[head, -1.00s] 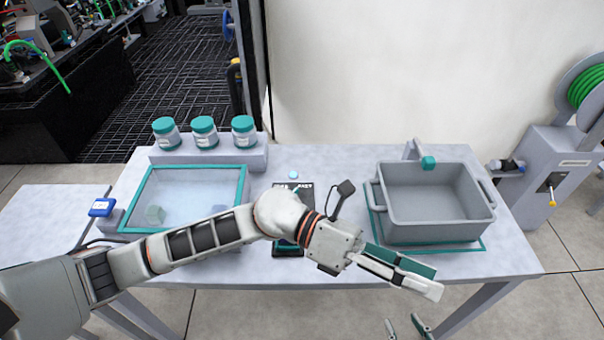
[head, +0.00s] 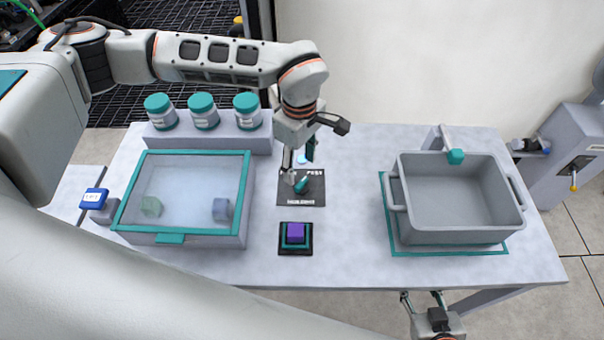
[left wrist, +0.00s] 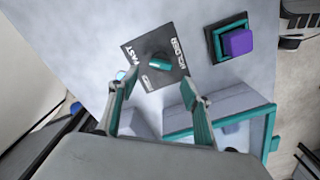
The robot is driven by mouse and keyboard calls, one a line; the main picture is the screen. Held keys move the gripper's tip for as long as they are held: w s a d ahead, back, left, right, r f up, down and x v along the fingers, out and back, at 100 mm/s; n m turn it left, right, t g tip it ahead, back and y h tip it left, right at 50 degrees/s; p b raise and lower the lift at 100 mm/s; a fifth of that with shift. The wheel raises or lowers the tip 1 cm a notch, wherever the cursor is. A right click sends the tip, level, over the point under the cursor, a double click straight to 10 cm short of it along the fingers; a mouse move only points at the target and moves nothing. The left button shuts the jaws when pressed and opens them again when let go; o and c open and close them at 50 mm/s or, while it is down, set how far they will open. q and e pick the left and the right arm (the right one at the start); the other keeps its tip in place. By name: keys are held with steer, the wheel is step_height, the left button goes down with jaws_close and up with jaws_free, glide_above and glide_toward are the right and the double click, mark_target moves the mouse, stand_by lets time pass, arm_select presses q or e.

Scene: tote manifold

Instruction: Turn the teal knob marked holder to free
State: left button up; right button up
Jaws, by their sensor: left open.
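The teal knob (head: 301,185) sits on a black plate (head: 316,200) with white lettering, in the middle of the table. My left gripper (head: 299,168) points down over the plate, open. In the left wrist view its fingertips (left wrist: 160,77) are spread, with the knob just beyond the gap between them and not gripped. My right gripper (head: 423,298) is open and empty at the table's front edge.
A purple block (head: 296,232) sits in a teal-edged black holder in front of the plate. A lidded clear case (head: 180,238) stands left, jars (head: 203,112) behind it. A grey tote (head: 455,237) stands right. The table between plate and tote is clear.

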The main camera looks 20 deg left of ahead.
mark_target(300, 181)
arm_select(q)
steer(key=shift+f, duration=3.15)
steer(key=c, duration=1.1)
